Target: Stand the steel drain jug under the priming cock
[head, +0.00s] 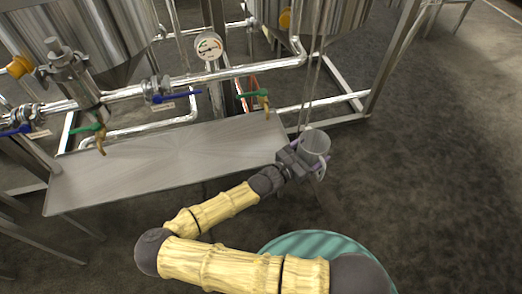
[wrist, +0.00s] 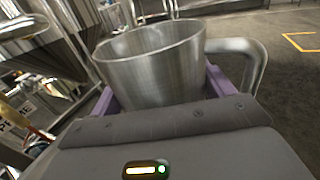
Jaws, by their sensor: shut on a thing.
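The steel drain jug (head: 315,142) is held in the air just off the right end of the steel shelf. In the wrist view the jug (wrist: 155,72) is upright or slightly tilted, its open mouth up and its handle to the right. My gripper (head: 308,164) is shut on the jug, with purple fingers on both sides of its body. Two small brass cocks with green levers hang from the pipework: one at the left (head: 100,138), one at the right (head: 264,102). I cannot tell which is the priming cock.
The bare steel shelf (head: 160,162) runs below the pipes and both cocks. A pressure gauge (head: 208,46), blue-levered valves (head: 178,96) and steel tanks (head: 95,35) stand behind it. A frame leg (head: 390,60) rises at the right. The floor (head: 440,170) to the right is clear.

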